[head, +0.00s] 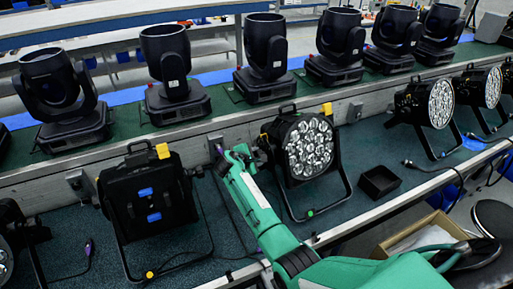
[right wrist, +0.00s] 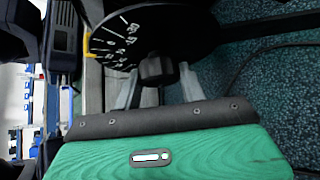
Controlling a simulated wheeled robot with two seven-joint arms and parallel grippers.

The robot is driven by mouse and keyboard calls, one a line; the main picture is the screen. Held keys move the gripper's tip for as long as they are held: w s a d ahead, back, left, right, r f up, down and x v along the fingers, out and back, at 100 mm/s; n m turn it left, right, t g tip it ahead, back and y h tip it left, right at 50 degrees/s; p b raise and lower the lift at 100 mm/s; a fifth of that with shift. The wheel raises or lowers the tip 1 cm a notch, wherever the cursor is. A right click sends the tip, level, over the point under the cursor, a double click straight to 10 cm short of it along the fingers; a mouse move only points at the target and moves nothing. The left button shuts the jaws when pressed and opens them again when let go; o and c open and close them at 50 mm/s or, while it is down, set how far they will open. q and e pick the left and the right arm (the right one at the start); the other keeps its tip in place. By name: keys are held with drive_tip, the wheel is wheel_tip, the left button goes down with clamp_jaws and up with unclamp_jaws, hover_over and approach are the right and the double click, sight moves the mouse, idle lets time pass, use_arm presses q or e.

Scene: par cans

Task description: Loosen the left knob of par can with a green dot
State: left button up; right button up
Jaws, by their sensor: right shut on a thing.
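The par can with a green dot (head: 308,148) stands in the middle of the head view, its lens facing me. The green dot (head: 310,213) is at the foot of its bracket. My right arm reaches in to the left side of this can; its fingertips cannot be made out there. In the right wrist view, the black left knob (right wrist: 156,68) sits before a round dial plate with white marks (right wrist: 118,40). My right gripper (right wrist: 158,84) is shut on the knob, one finger on each side. My left gripper is not in view.
Another par can (head: 148,195), with a yellow dot, stands left of my right arm. More par cans (head: 432,103) stand at the right. A small black tray (head: 379,181) lies right of the green-dot can. Moving-head lights (head: 265,55) line the shelf behind.

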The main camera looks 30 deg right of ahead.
drive_tip(key=g+p, duration=0.1)
drive_tip(key=n+g+p, duration=0.1)
drive_tip(key=p, duration=0.1)
drive_tip(key=shift+w+r, duration=0.1)
drive_tip(key=shift+r, duration=0.3)
drive_tip(key=shift+f+n+g+p, duration=0.15)
drive_tip(key=shift+n+g+p, duration=0.45)
drive_tip(key=shift+p, duration=0.1)
drive_tip(key=shift+w+f+n+g+y, duration=0.15)
drive_tip(key=shift+n+g+y, duration=0.15)
drive_tip(key=shift+g, duration=0.3)
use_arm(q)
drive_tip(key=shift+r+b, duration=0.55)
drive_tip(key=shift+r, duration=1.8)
use_arm(e)
drive_tip(key=shift+n+g, duration=0.6)
drive_tip(key=shift+g, duration=0.4)
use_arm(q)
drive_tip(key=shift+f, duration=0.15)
use_arm(e)
drive_tip(key=o, duration=1)
